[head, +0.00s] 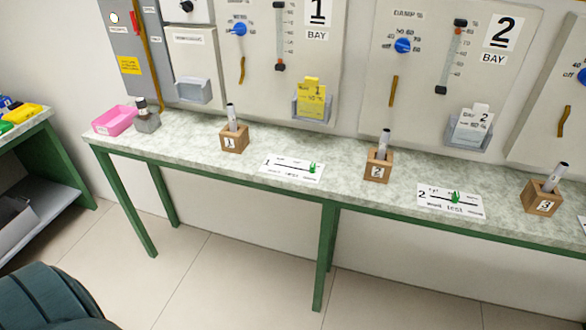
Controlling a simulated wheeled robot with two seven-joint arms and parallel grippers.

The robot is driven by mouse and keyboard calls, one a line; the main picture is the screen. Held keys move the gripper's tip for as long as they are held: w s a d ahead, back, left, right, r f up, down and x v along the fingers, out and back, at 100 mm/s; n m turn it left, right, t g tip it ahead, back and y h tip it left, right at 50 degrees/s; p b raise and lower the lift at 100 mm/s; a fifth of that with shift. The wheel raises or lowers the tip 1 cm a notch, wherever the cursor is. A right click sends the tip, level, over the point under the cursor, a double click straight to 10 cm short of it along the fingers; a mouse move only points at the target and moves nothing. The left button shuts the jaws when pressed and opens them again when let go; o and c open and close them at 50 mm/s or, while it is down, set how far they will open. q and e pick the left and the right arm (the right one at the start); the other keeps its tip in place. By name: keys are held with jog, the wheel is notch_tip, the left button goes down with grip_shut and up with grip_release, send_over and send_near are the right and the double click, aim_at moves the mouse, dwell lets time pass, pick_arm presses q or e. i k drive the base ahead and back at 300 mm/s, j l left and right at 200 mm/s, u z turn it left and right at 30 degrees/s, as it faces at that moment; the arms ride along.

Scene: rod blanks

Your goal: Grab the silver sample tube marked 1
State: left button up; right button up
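A silver sample tube (231,112) with a dark top end stands slightly tilted in a small wooden block (234,142) marked 1, on the left part of the bench. Its lower end is hidden inside the block. A similar tube (385,138) stands in a block marked 2 (378,168). Another tube (554,178) leans to the right in a block marked 3 (543,200). Neither of my grippers is in view.
The bench (340,171) has a speckled top and green legs. A pink tray (114,120) and a small grey device (146,119) stand left of block 1. Printed cards with green markers, card 1 (280,171) and card 2 (432,202), lie between blocks. Panels stand behind.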

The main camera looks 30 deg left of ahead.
aim_at(230, 107)
jog(key=u, duration=1.35)
jog(key=i+z, duration=0.3)
jog(key=i, duration=0.85)
